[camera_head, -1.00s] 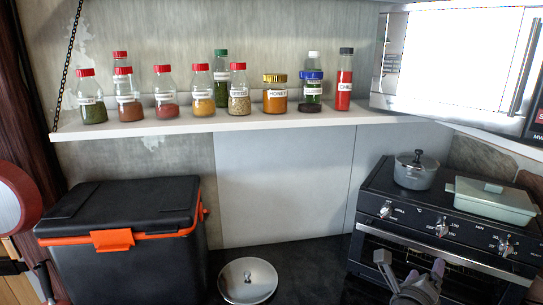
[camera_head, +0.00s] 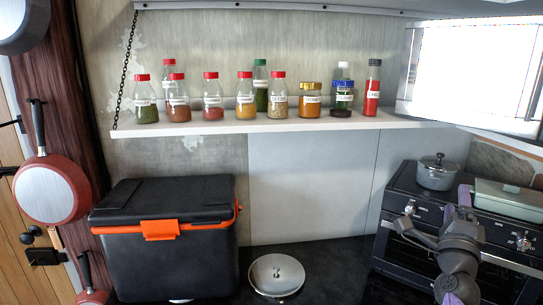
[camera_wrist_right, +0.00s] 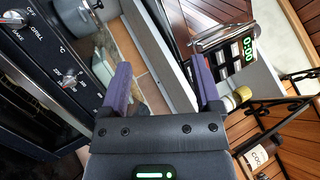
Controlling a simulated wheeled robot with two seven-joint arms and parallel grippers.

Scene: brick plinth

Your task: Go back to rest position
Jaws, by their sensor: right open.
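My right gripper (camera_head: 434,210) is in the lower right of the head view, raised in front of the stove. In the right wrist view its two purple fingers (camera_wrist_right: 161,78) stand wide apart with nothing between them. It is open and empty. My left gripper is not in view.
The stove (camera_head: 400,262) stands behind my right gripper, with a grey pot (camera_head: 436,174) and a pale green dish (camera_head: 510,200) on top. A black box (camera_head: 165,262) with an orange latch and a round lid (camera_head: 276,276) are on the dark counter. A shelf (camera_head: 290,125) holds several jars.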

